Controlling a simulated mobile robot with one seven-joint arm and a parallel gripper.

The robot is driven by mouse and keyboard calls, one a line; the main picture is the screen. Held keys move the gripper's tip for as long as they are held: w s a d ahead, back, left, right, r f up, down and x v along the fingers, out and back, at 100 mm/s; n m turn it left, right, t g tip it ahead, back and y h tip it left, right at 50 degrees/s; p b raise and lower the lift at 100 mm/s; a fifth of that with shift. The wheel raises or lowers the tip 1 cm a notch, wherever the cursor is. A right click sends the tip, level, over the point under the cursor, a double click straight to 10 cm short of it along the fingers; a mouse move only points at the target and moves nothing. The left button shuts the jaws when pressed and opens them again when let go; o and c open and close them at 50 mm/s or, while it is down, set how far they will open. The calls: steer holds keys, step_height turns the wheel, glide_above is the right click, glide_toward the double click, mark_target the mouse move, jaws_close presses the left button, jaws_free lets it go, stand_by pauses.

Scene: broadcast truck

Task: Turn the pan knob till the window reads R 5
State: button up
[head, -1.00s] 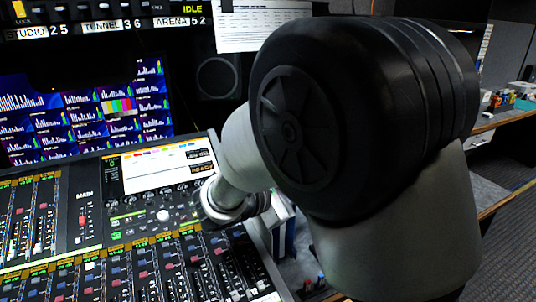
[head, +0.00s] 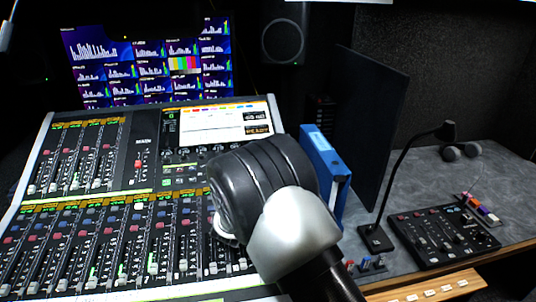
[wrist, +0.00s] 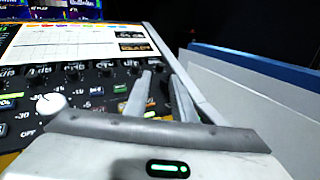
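The mixing console (head: 150,185) fills the left of the head view. Its screen panel has two small dark windows with amber text: an upper (head: 256,116) and a lower (head: 257,130). Both also show in the wrist view, upper (wrist: 131,34) and lower (wrist: 134,47). Their text is too blurred to read. A row of small dark knobs (wrist: 72,73) runs below the screen, and a larger white knob (wrist: 50,104) sits at left. I cannot tell which is the pan knob. My gripper (wrist: 162,75) is open near the row's right end, its fingertips a little apart. My arm hides it in the head view.
A blue binder (head: 322,160) stands upright just right of the console, close beside my arm. Farther right are a dark upright panel (head: 365,130), a gooseneck microphone (head: 376,238) and a small control box (head: 443,235). The grey desk (head: 480,180) has free room behind them.

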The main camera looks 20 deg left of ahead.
steer(key=w, duration=0.6)
steer(key=w+a, duration=0.1)
steer(key=w, duration=0.1)
steer(key=shift+w+b, duration=0.4)
jaws_close()
